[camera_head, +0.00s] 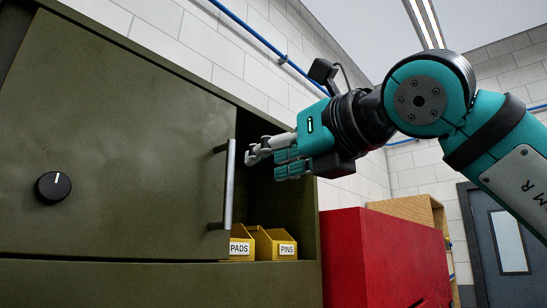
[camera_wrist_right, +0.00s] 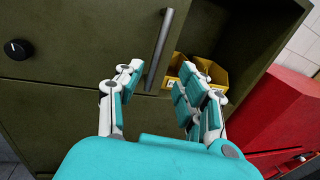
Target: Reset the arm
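My right gripper (camera_head: 266,158) reaches in from the right, in front of the open cabinet compartment, near the vertical bar handle (camera_head: 229,185). In the right wrist view my right gripper (camera_wrist_right: 158,82) has its fingers spread apart with nothing between them. The handle (camera_wrist_right: 160,48) shows beyond the fingertips there; I cannot tell the exact gap. The handle is on the right edge of the olive-green cabinet door (camera_head: 120,130). My left gripper is in neither view.
Yellow bins labelled PADS (camera_head: 240,246) and PINS (camera_head: 286,249) stand in the compartment. A black knob (camera_head: 53,187) is on the door. A red cabinet (camera_head: 375,260) stands right of the green one, with a wooden box (camera_head: 415,208) behind it. A grey door (camera_head: 488,245) is further back.

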